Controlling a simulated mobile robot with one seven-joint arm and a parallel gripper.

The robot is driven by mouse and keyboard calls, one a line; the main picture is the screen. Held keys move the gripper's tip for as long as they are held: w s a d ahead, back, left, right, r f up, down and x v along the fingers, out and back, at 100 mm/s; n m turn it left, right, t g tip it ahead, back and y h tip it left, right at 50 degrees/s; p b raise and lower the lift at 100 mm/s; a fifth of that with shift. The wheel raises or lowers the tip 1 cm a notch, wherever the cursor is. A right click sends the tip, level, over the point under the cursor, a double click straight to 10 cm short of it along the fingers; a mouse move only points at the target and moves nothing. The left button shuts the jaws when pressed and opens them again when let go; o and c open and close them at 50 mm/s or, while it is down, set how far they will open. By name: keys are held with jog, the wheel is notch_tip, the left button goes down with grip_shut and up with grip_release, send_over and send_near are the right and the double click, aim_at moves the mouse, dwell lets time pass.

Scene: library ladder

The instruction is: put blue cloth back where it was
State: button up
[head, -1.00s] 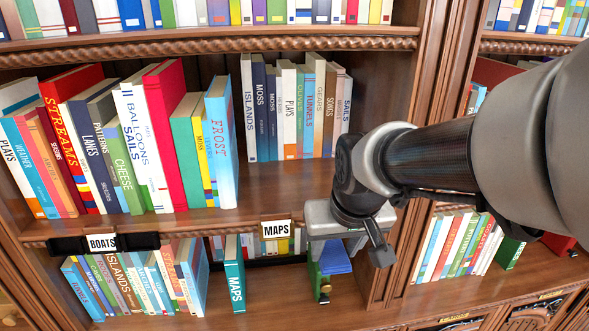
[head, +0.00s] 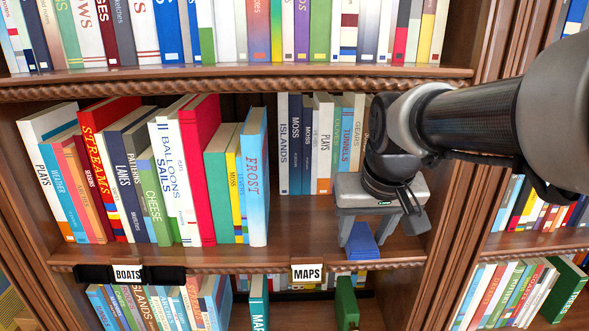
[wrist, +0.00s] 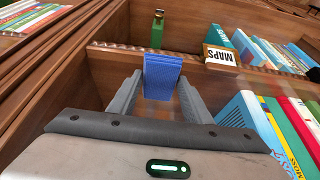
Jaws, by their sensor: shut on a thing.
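My gripper (head: 362,240) is shut on the blue cloth (head: 362,243), a folded block-like piece hanging below the jaws. In the wrist view the blue cloth (wrist: 162,76) sits between the two grey fingers. My gripper is at the right end of the middle shelf (head: 310,235), by its front edge. The cloth is low over the shelf board. I cannot tell whether it touches the board.
The MAPS label (head: 307,273) hangs on the shelf edge left of the cloth. The light-blue FROST book (head: 255,175) ends the left row, with bare board beside it. Shorter books (head: 283,145) stand behind my gripper. A green object (head: 346,302) stands below.

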aim_at(356, 223)
jog(key=shift+w, duration=0.9)
jog(key=w+p, duration=0.1)
jog(key=w, duration=0.2)
jog(key=shift+w, duration=0.25)
jog(key=shift+f, duration=0.75)
jog(key=shift+f, duration=0.2)
jog(key=o, duration=0.9)
jog(key=shift+r, duration=0.1)
